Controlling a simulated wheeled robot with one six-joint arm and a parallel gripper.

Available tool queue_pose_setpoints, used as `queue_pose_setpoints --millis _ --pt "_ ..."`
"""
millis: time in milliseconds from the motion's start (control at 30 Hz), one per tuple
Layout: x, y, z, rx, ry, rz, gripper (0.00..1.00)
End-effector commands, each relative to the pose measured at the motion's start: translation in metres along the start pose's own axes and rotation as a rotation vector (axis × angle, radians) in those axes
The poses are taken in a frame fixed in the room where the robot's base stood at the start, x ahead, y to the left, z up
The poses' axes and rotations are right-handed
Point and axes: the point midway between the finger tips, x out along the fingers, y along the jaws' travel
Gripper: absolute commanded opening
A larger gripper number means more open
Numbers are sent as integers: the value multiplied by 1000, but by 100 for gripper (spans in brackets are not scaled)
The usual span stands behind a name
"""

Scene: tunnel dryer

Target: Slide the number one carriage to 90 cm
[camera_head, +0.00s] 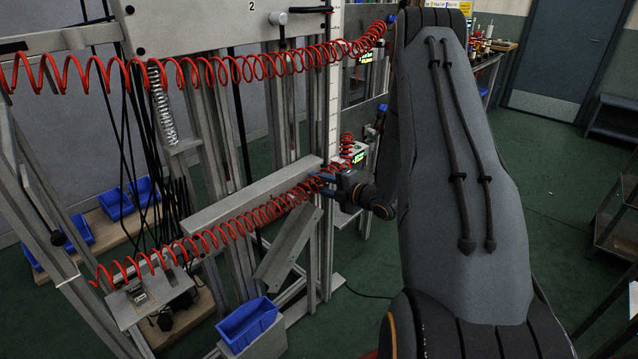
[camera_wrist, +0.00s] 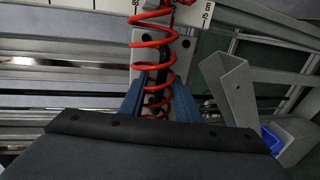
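In the head view, a long grey bar (camera_head: 250,195) sits low on the frame at the level of my gripper. I cannot see a number on it. The plate marked 2 (camera_head: 200,22) is higher up. A white vertical scale (camera_head: 336,85) runs down the frame; its end with a few marks shows in the wrist view (camera_wrist: 207,13). My gripper (camera_head: 322,182) is at the right end of the bar, by the lower red coil (camera_head: 215,238). In the wrist view its blue fingers (camera_wrist: 158,88) stand apart on either side of a dark handle, partly hidden by the coil (camera_wrist: 152,42).
An upper red coil (camera_head: 250,68) stretches across the frame above my gripper. A loose-looking slanted grey channel (camera_head: 288,243) and a blue bin (camera_head: 247,322) are below. A small display box with green digits (camera_head: 357,155) is just behind.

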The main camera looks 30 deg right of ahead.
Motion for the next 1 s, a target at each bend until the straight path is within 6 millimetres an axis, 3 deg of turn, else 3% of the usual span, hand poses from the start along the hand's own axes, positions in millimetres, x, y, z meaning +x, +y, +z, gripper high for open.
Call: queue_pose_setpoints --millis 233,400,667,767,1000 --pt "1 0 0 1 0 0 30" --pt "1 0 0 1 0 0 1" --pt "0 2 0 0 0 0 0" --pt "-3 16 0 -2 0 3 0" --pt "-15 77 0 -4 2 7 0"
